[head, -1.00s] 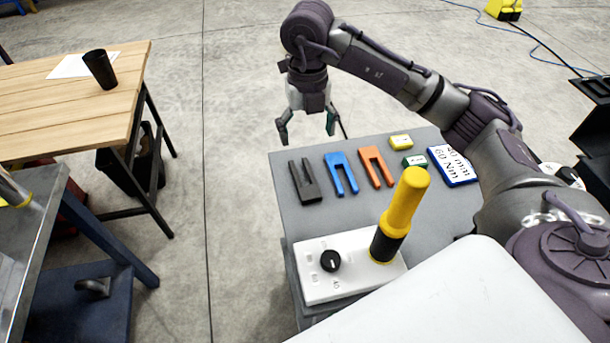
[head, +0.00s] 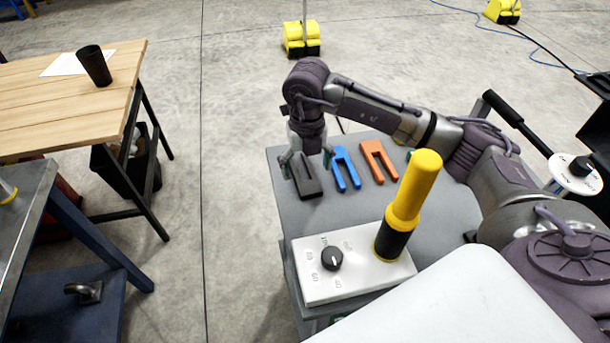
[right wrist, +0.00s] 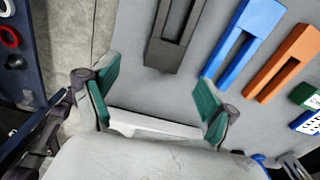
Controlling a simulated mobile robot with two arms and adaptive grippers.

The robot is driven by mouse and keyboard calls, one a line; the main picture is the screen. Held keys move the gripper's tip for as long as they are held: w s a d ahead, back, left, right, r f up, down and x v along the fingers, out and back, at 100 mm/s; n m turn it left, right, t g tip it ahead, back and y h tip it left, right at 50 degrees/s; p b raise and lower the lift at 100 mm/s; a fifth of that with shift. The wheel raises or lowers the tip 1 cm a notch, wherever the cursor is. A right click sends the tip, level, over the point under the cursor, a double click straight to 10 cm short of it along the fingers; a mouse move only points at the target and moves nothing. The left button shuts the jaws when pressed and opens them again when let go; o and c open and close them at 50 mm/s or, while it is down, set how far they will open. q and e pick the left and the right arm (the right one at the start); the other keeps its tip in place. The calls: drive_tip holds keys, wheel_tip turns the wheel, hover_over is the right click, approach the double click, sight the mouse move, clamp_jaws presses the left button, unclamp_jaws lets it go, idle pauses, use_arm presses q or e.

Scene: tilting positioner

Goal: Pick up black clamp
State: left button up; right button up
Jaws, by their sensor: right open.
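The black clamp (head: 309,187) lies flat on the grey tabletop (head: 291,221), at the left end of a row of similar clamps. It also shows in the right wrist view (right wrist: 170,58), at the top, with its slot visible. My right gripper (head: 307,164) is over the far end of the black clamp and hides part of it in the head view. Its green-padded fingers stand wide apart in the right wrist view (right wrist: 157,98), with nothing between them, and the clamp lies beyond the tips. My left gripper is not in view.
A blue clamp (head: 352,181) and an orange clamp (head: 386,170) lie just right of the black one. A white box with a dial (head: 309,283) and a yellow-and-black handle (head: 416,187) stand nearer. A wooden table (head: 60,105) is at left.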

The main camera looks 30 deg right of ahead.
sight(309, 185)
drive_tip(key=shift+f, duration=0.65)
drive_tip(key=f, duration=0.1)
drive_tip(key=f+p, duration=0.1)
drive_tip(key=f, duration=0.2)
drive_tip(key=shift+w+d+f+p, duration=0.15)
drive_tip(key=shift+d+p, duration=0.25)
drive_tip(key=shift+f, duration=0.45)
drive_tip(key=c, duration=1.6)
drive_tip(key=shift+w+r, duration=0.1)
clamp_jaws()
